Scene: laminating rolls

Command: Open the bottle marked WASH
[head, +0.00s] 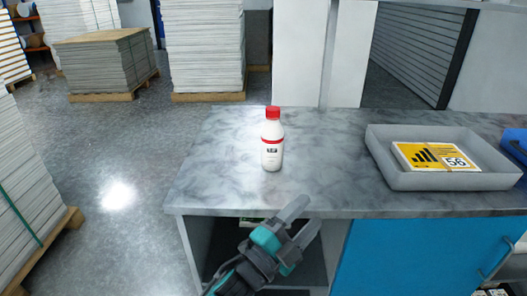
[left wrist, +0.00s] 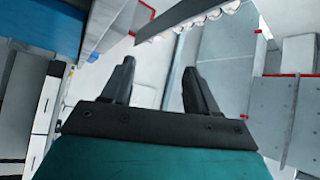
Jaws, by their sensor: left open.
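A white bottle (head: 272,140) with a red cap (head: 272,112) stands upright on the grey marbled counter (head: 225,180), near its left end. It has a small dark label with a red band; the print is too small to read. The cap is on the bottle. My left gripper (head: 306,217) is open and empty in front of the counter's front edge, below and to the right of the bottle, apart from it. In the left wrist view the two fingers (left wrist: 158,80) stand apart with nothing between them, and the bottle does not show. My right gripper is not in view.
A blue object (head: 516,143) is at the right edge. The counter around the bottle is clear. A blue cabinet door (head: 410,255) is below.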

